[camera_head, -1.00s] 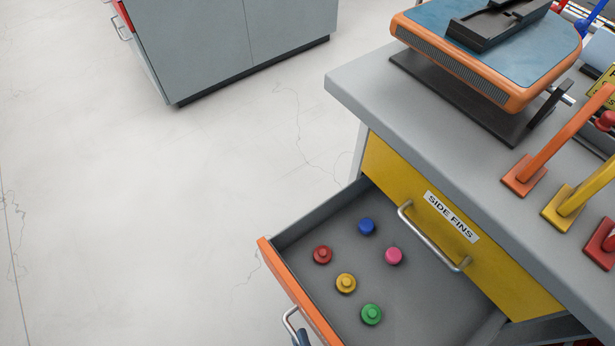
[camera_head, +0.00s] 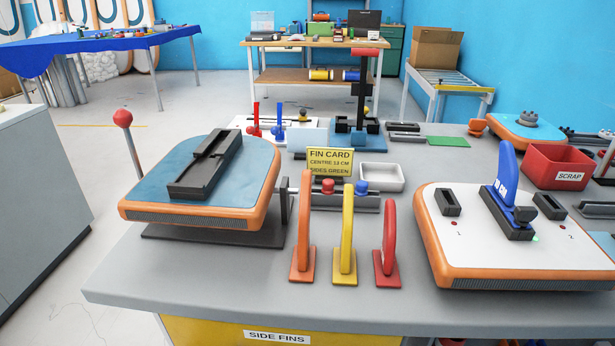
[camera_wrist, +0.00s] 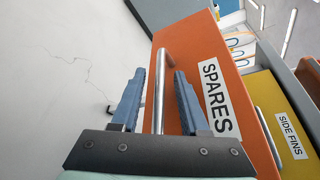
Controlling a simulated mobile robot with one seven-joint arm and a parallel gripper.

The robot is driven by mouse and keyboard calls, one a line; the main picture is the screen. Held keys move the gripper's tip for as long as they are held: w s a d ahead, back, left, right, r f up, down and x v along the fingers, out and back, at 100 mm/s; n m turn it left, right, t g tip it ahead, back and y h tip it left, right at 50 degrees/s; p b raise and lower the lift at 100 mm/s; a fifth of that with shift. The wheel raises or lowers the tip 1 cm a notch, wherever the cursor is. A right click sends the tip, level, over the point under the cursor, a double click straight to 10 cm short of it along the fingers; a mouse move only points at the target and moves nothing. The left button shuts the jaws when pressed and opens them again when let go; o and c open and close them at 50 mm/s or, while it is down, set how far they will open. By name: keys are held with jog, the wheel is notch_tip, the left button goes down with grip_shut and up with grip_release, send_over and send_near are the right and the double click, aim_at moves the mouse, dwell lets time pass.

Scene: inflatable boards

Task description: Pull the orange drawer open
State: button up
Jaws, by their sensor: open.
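The orange drawer (camera_wrist: 188,42) shows in the wrist view as an orange front with a white SPARES label (camera_wrist: 218,97). Its silver bar handle (camera_wrist: 160,85) runs between the two blue fingers of my gripper (camera_wrist: 160,74). The fingers are open, one on each side of the bar, with gaps visible beside it. The orange front stands out from the yellow SIDE FINS drawer front (camera_wrist: 277,110). The drawer's inside is mostly hidden in this view. In the head view the orange drawer and my gripper are out of sight below the bench.
The grey bench top (camera_head: 210,286) carries an orange-edged blue pad (camera_head: 222,190), several coloured arched fins, a white-topped board (camera_head: 490,255) and a red SCRAP bin (camera_head: 556,167). A grey cabinet (camera_head: 35,205) stands left. Pale floor lies between cabinet and bench.

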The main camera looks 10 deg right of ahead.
jog(key=v, duration=1.3)
jog(key=shift+p, duration=0.4)
jog(key=shift+r, duration=0.1)
